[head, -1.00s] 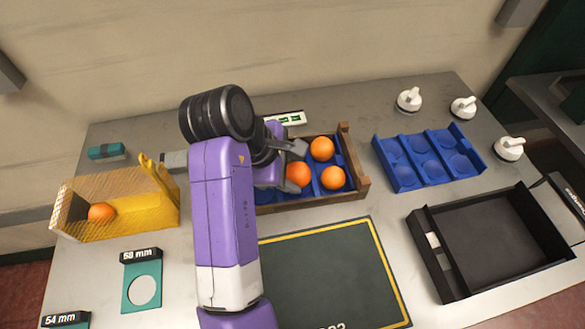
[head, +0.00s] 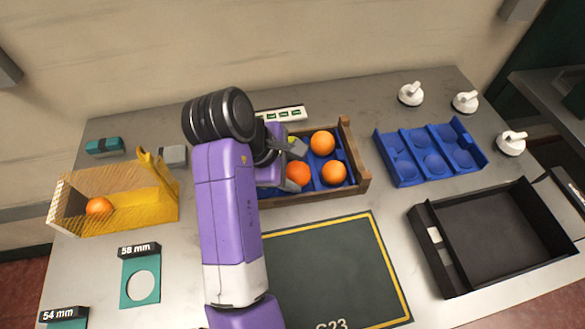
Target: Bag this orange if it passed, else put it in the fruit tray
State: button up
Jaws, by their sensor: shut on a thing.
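My gripper (head: 296,163) is over the wooden crate (head: 345,135) with a blue insert, its fingers shut on an orange (head: 298,173). I cannot tell whether this orange is clear of the insert. Two other oranges, one behind (head: 322,143) and one in front (head: 334,172), sit in the crate to its right. My arm hides the crate's left part. A yellow, mesh-like open container (head: 150,205) at the left holds one orange (head: 99,207). An empty blue tray with several round wells (head: 408,137) stands right of the crate. No pass mark is readable.
A black open tray (head: 437,270) is at the front right. A dark mat with a yellow border (head: 330,265) lies in front of the crate. Teal gauges marked 58 mm (head: 128,295) and 54 mm (head: 68,323) lie front left. Several white knobbed objects (head: 411,95) stand at the back right.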

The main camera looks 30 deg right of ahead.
jog(key=shift+f, duration=0.6)
dwell(0.5)
jog(key=o, duration=1.8)
jog(key=shift+r+p, duration=4.05)
jog(key=shift+p, duration=0.35)
